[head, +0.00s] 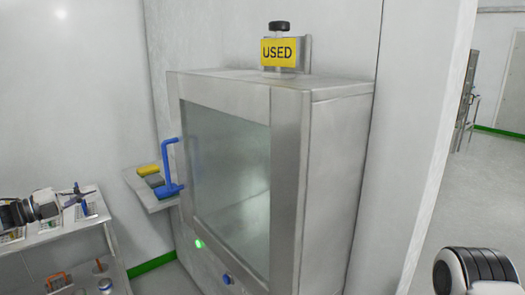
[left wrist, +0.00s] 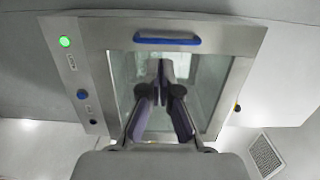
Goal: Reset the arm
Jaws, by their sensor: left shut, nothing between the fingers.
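My left gripper (head: 76,197) comes in from the left in the head view, above the cart and apart from the steel hatch. In the left wrist view its dark fingers (left wrist: 159,86) are together with nothing between them, in front of the hatch's glass door. The steel pass-through hatch (head: 335,150) has a closed glass door with a blue handle (head: 170,167); the handle also shows in the left wrist view (left wrist: 167,40). A white and black link of my right arm shows at the lower right of the head view; its gripper is out of view.
A cart (head: 60,232) with racks and small items stands below my left arm. A small shelf (head: 145,192) with yellow and grey items is beside the hatch. A bottle labelled USED (head: 280,50) stands on top. Open floor (head: 490,180) lies to the right.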

